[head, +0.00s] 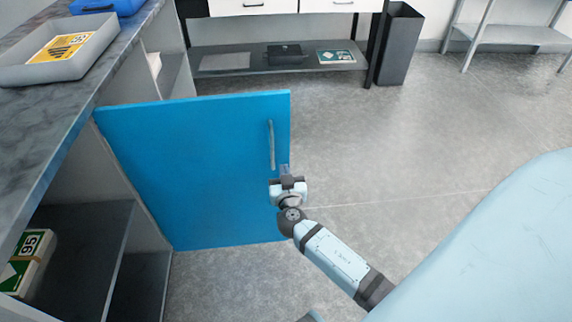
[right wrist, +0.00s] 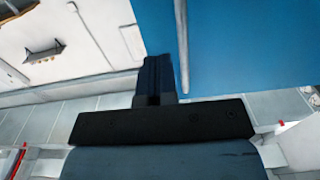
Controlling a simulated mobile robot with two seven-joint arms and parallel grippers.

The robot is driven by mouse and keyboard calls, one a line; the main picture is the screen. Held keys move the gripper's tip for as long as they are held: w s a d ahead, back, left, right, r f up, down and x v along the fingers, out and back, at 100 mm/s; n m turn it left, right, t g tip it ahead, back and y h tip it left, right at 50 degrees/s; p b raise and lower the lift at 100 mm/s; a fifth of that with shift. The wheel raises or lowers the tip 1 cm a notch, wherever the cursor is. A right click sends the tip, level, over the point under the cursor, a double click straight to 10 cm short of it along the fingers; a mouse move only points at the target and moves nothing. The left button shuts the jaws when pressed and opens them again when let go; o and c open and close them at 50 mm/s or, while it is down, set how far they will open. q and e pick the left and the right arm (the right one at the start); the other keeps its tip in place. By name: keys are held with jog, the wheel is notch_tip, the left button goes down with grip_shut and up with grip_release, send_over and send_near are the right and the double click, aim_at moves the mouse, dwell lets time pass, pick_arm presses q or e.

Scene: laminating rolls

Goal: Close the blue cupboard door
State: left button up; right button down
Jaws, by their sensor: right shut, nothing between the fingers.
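The blue cupboard door (head: 190,165) stands wide open in the head view, swung out from the cupboard side on the left. Its vertical metal handle (head: 271,145) is near the free right edge. My right gripper (head: 285,170) is shut and empty, by that free edge just below and right of the handle. In the right wrist view the shut fingers (right wrist: 155,75) are beside the blue door (right wrist: 245,45); whether they touch it I cannot tell. My left gripper is not in view.
The grey counter (head: 60,110) holds a grey tray (head: 95,50) and a blue box. Inside the open cupboard, boxes (head: 30,255) lie on a dark shelf. A drawer bench with a lower shelf (head: 235,65) and a black bin (head: 400,45) stand behind. The floor right of the door is clear.

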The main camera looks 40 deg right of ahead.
aim_at(280, 149)
jog(key=x, duration=0.7)
jog(key=shift+w, duration=0.1)
